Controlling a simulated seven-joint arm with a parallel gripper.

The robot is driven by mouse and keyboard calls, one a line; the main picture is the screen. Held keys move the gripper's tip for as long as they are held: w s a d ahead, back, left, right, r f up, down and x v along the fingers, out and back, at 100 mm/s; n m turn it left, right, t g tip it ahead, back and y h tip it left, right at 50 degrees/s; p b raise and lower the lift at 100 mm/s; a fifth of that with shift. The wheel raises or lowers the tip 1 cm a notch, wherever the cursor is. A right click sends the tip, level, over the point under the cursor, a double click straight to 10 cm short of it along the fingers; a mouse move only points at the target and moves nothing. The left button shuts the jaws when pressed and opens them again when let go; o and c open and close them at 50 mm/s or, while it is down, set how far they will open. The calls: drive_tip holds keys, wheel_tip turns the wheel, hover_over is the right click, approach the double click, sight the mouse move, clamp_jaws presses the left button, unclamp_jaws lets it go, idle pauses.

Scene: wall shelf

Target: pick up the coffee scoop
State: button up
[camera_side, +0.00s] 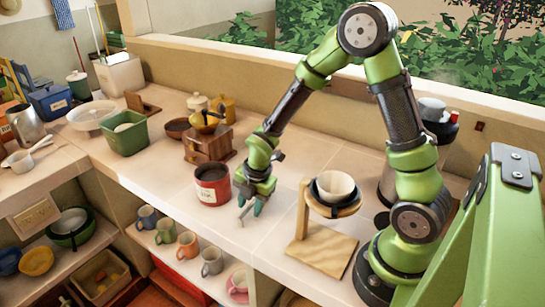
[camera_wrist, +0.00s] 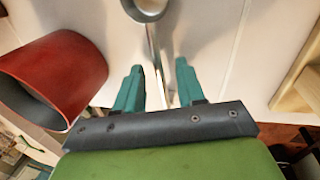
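The coffee scoop (camera_wrist: 152,50) is metal, with a round bowl at the top edge of the wrist view and a thin handle running down from it. My gripper (camera_wrist: 158,82) has its two teal fingers apart, one on each side of the handle. In the side view my gripper (camera_side: 249,216) points down low at the counter, right of the red canister (camera_side: 212,190). The scoop is hard to make out there, close to or behind my fingers.
The red canister (camera_wrist: 62,72) also stands close left of my gripper in the wrist view. A wooden dripper stand (camera_side: 302,215) with a white cone is to the right. A coffee grinder (camera_side: 207,145) stands behind the canister. The counter's front edge is close, with mugs on the shelf below.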

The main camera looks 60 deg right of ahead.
sight(251, 206)
clamp_jaws()
wheel_tip(251, 206, up, 10)
drive_tip(key=c, duration=0.6)
unclamp_jaws()
clamp_jaws()
